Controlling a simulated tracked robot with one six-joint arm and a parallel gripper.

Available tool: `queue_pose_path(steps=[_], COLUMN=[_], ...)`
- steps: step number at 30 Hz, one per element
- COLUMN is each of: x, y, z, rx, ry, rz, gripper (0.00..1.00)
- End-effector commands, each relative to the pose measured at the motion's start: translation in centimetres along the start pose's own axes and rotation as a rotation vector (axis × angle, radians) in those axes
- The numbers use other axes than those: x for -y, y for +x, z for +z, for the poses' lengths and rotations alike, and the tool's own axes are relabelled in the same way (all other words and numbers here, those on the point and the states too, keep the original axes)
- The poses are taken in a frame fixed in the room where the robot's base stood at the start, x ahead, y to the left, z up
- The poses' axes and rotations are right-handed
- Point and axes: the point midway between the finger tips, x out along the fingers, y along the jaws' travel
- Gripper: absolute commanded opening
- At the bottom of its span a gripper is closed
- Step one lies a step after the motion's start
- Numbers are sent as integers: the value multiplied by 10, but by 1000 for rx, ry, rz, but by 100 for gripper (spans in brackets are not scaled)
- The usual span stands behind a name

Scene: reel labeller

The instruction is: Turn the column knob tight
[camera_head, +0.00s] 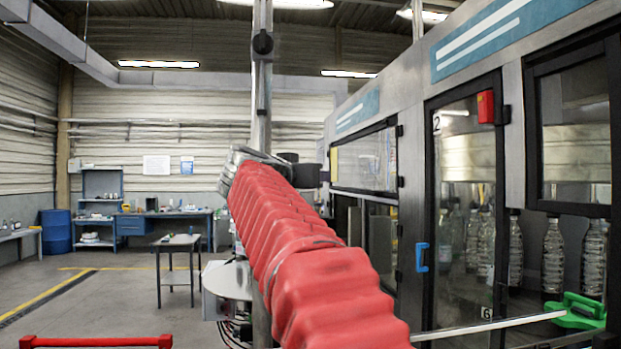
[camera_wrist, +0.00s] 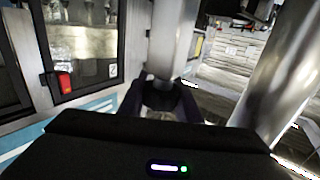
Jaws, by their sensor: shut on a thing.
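My gripper (camera_head: 308,174) is at the end of my red-sleeved arm, beside the steel column (camera_head: 262,105) in the head view. In the wrist view my gripper (camera_wrist: 162,103) has its two dark fingers closed around a dark piece, the column knob (camera_wrist: 163,97). A bright steel cylinder (camera_wrist: 172,40) stands directly beyond the fingers there. The knob is mostly hidden by the fingers and is too dark to show how far it is turned. In the head view, my arm and gripper hide it.
A dark clamp (camera_head: 263,44) sits higher on the column. The glazed machine cabinet (camera_head: 465,200) with bottles stands close on the right, with a blue handle (camera_head: 422,257) and a red box (camera_head: 486,106). A small table (camera_head: 178,241) stands left, with open floor around it.

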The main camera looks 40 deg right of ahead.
Motion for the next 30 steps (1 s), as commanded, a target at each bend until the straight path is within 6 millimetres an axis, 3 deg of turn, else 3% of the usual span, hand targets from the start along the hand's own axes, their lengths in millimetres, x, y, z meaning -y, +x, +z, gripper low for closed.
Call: queue_pose_path(steps=[7,8,15,25,30], x=[4,4,2,1,1], y=[-1,-1,-1,-2,-15], z=[-1,-1,0,0,-1], rx=[-3,-3,-2,-1,-1], ry=[1,1,0,0,1], rz=[-11,-11,-6,-4,-5], gripper=[8,31,48,49,49])
